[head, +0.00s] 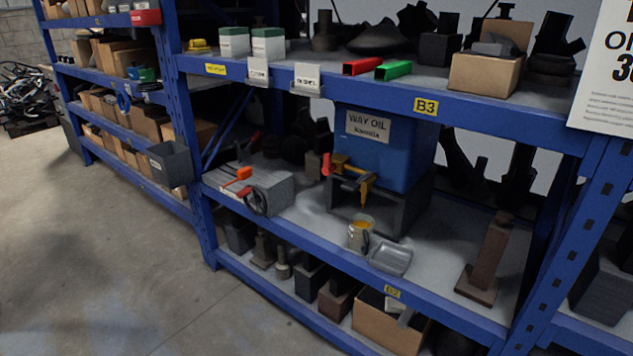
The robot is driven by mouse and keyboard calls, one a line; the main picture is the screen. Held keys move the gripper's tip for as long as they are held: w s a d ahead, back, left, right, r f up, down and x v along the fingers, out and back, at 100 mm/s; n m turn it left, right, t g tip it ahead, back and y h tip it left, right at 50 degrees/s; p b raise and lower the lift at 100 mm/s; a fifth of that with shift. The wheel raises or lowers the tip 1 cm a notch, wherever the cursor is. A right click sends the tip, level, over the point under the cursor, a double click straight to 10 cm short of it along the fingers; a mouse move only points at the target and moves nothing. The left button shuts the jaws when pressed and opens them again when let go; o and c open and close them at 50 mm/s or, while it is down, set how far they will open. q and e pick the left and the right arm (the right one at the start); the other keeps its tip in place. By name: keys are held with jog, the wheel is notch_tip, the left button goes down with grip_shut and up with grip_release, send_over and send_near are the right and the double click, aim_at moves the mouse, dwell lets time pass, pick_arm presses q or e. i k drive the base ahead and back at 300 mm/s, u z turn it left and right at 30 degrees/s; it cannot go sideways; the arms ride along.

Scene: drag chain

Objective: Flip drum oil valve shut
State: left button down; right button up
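A blue drum (385,150) labelled "WAY OIL" sits on a dark stand (405,212) on the middle shelf of the blue rack. A brass-coloured valve (352,172) sticks out of its front, with a red part (327,165) at its left end, probably the handle. A yellow-orange streak (365,192) hangs below the spout, seemingly oil. Under it stands a small metal can (360,233) with yellow at its top. Neither of my grippers is in view.
A grey scoop or tray (391,257) lies right of the can near the shelf edge. A grey block (262,192) with orange-handled items stands to the left. A brown post (487,260) stands to the right. The upper shelf (460,112) overhangs the drum. Floor is clear at left.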

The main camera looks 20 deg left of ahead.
aim_at(327, 167)
jog(key=u, duration=0.55)
jog(key=i, duration=1.35)
jog(key=z, duration=0.35)
